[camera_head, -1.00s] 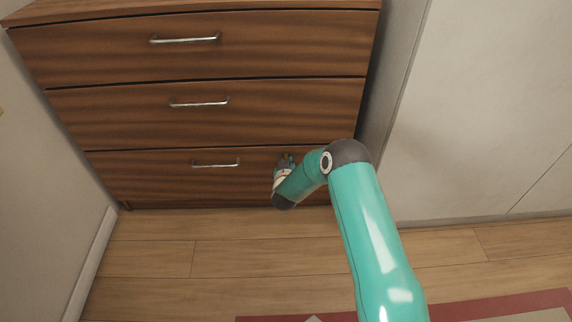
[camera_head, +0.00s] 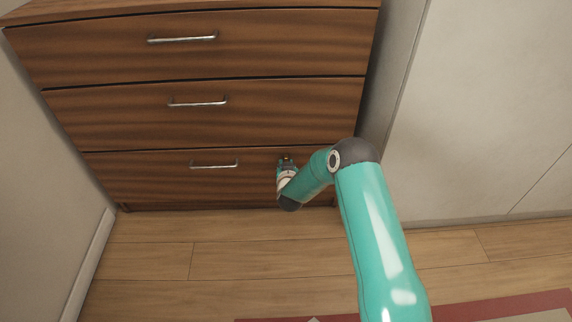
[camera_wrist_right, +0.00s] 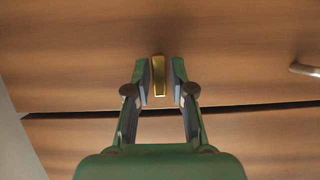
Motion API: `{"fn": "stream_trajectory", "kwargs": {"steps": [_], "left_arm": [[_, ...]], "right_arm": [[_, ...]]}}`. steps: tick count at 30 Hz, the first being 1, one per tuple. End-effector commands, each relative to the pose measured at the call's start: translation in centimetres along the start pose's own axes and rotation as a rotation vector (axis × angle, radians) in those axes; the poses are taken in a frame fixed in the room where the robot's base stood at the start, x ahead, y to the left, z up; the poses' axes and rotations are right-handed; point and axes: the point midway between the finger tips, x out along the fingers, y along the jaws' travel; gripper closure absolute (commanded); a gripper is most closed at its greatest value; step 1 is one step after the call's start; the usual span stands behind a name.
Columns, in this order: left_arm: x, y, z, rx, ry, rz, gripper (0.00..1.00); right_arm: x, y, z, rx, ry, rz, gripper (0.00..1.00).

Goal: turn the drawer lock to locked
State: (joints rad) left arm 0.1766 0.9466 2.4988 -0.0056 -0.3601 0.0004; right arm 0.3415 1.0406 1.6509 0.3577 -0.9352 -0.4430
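The drawer lock is a small gold bar-shaped knob (camera_wrist_right: 159,76) on the front of the bottom drawer (camera_head: 140,172), right of its handle. In the right wrist view the knob stands roughly upright in the picture. My right gripper (camera_wrist_right: 161,80) is open, with one finger on each side of the knob and a narrow gap showing on both sides. In the head view the right gripper (camera_head: 286,161) is at the bottom drawer's front, and the knob is barely distinguishable there. My left gripper is not in view.
The wooden chest has two more drawers above, with metal handles (camera_head: 182,38) and (camera_head: 198,102); the bottom handle (camera_head: 214,165) is left of my gripper. A pale panel (camera_head: 480,110) stands at right. The wooden floor (camera_head: 240,255) in front is clear, with a red-edged rug (camera_head: 500,307).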

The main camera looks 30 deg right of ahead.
Motion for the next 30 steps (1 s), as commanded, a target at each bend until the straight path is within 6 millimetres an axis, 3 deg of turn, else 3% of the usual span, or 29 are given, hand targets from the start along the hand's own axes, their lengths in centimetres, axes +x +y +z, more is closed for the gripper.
{"fn": "stream_trajectory", "kwargs": {"steps": [2, 16, 20, 30], "left_arm": [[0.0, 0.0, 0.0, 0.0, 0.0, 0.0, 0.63], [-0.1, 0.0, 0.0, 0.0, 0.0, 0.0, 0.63], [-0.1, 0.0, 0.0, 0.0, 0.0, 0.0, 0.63], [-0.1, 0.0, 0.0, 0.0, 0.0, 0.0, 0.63]], "right_arm": [[0.0, 0.0, -0.2, 0.0, 0.004, 0.001, 0.6], [-0.8, 0.0, -0.5, -0.001, 0.009, 0.002, 0.6], [-2.5, 0.0, -0.4, -0.001, 0.008, 0.001, 0.6], [-8.8, -0.1, -0.2, -0.002, 0.007, 0.0, 0.6]]}}
